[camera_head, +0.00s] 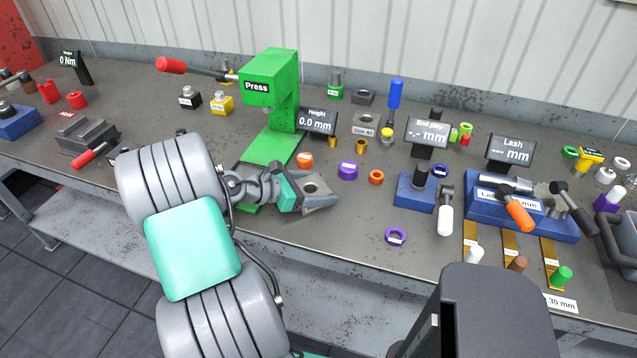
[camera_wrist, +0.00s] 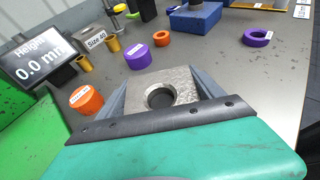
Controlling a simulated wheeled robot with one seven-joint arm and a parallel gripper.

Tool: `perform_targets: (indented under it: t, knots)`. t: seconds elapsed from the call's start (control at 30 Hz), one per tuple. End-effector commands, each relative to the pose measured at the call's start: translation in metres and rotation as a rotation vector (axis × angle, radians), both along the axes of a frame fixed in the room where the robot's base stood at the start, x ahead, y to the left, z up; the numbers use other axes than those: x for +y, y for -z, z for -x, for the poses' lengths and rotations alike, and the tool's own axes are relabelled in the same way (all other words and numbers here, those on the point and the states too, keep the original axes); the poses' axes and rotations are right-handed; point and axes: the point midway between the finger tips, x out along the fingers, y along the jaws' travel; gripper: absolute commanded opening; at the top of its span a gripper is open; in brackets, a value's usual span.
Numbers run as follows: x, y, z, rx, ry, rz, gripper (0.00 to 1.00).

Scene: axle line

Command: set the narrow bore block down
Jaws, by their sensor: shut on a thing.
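The narrow bore block (camera_head: 318,181) is a grey metal block with a round hole through its top. My gripper (camera_head: 322,198) is shut on it, just right of the green press base. In the wrist view, the block (camera_wrist: 178,80) sits between the two grey fingers of my gripper (camera_wrist: 162,90), its bore facing up. The block looks roughly level. Its underside is hidden, so I cannot tell whether it touches the bench.
The green press (camera_head: 272,80) stands behind left. The Height display (camera_head: 317,122) stands farther back. Bare bench lies right, before a purple ring (camera_head: 396,236).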

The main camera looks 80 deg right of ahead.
Motion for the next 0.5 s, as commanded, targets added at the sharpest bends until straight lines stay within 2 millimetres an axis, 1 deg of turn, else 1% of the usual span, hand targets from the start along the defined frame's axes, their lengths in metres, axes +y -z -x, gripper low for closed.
perform_targets:
  t: [0.03,0.17,0.2,0.43,0.5]
  knots:
    - [-0.0006,-0.0025,-0.0002,0.0,0.001,0.005,0.04]
    - [-0.0005,0.0001,0.0,0.001,0.001,0.004,0.04]
    - [0.0002,0.0027,0.0,0.001,0.001,-0.001,0.8]
    - [0.0003,0.0024,0.0001,0.001,0.001,-0.001,0.98]
    - [0.0003,0.0024,0.0001,0.001,0.001,-0.001,0.98]
